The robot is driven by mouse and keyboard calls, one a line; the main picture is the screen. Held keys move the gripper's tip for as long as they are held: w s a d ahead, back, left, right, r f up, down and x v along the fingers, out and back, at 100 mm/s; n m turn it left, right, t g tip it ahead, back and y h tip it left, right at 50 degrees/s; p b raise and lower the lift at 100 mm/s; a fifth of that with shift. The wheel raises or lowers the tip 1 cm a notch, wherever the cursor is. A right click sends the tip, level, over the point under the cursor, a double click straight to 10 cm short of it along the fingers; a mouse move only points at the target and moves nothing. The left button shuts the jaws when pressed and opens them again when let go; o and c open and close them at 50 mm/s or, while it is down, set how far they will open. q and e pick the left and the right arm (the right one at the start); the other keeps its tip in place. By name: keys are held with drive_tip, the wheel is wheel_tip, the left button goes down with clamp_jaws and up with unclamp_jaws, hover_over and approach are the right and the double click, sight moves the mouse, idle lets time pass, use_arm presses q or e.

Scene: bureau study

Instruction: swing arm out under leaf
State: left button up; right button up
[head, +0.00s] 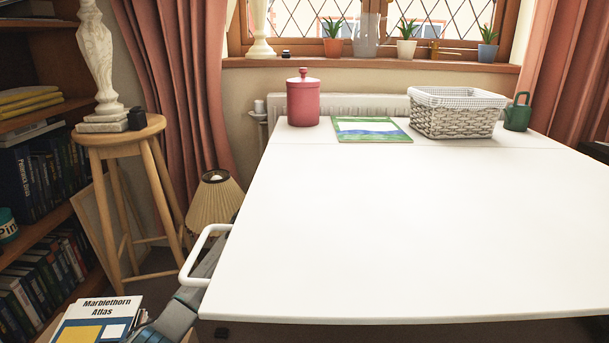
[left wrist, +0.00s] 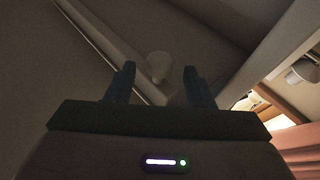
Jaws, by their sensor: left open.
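The white table leaf (head: 400,220) is raised and lies level with the table top behind it. My left arm comes in from the lower left and passes under the leaf's left edge, so my left gripper is hidden in the head view. In the left wrist view my left gripper (left wrist: 158,88) is open in dim light. A pale round knob (left wrist: 158,64) shows between and beyond its fingertips, seemingly not gripped. A long pale rail (left wrist: 105,45) runs diagonally behind it; I cannot tell for sure whether this is the swing arm. My right gripper is not in view.
A white looped handle (head: 190,262) sticks out at the leaf's left edge, close to my arm. A lamp (head: 214,198), a stool (head: 120,133) and a bookshelf (head: 45,235) stand left. A red jar (head: 303,100), a basket (head: 455,120) and a green can (head: 517,115) stand at the back.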

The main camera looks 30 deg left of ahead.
use_arm(q)
drive_tip(key=shift+x, duration=1.95)
clamp_jaws()
